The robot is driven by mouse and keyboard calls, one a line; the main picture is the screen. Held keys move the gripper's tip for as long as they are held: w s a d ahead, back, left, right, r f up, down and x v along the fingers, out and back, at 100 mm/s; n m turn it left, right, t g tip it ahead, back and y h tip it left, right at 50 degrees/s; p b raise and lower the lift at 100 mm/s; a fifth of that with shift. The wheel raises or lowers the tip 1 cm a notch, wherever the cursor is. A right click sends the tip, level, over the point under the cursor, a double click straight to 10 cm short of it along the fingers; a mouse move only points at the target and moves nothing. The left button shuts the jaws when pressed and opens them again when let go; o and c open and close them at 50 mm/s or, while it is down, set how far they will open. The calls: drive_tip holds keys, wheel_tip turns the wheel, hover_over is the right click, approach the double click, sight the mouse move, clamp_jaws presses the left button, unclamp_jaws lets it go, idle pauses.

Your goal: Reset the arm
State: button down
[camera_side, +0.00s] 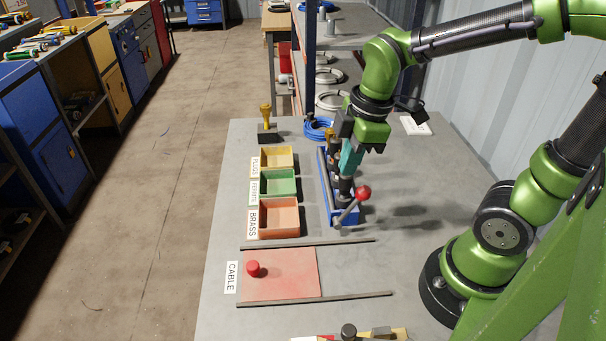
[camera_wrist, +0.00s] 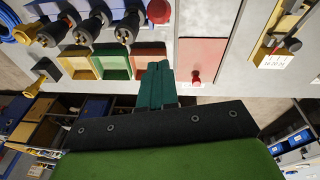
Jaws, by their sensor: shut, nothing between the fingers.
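My gripper (camera_side: 349,165) hangs down with teal fingers over the blue fixture (camera_side: 348,217) in the side view. In the wrist view its fingers (camera_wrist: 157,82) are together with nothing between them. The side view does not show clearly whether the fingers touch the fixture. A lever with a red ball (camera_side: 363,193) stands at the fixture's near end; the ball also shows in the wrist view (camera_wrist: 158,11). Several dark cylindrical parts (camera_wrist: 90,28) stand in a row there.
Left of the fixture are a yellow bin (camera_side: 277,152), a green bin (camera_side: 280,174) and an orange BRASS bin (camera_side: 281,207). A red panel (camera_side: 290,285) with a red knob (camera_side: 253,268) lies between two rails by the CABLE label. A blue coil (camera_side: 318,130) lies behind.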

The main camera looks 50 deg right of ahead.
drive_tip(key=s+r+m+t+y, duration=0.1)
drive_tip(key=s+r+m+t, duration=0.2)
drive_tip(key=m, duration=1.1)
wheel_tip(320, 180, up, 4)
drive_tip(key=shift+f+m+t, duration=0.2)
drive_tip(key=shift+m+t, duration=0.1)
drive_tip(key=shift+t, duration=0.8)
drive_tip(key=c, duration=1.8)
unclamp_jaws()
drive_tip(key=shift+a, duration=0.1)
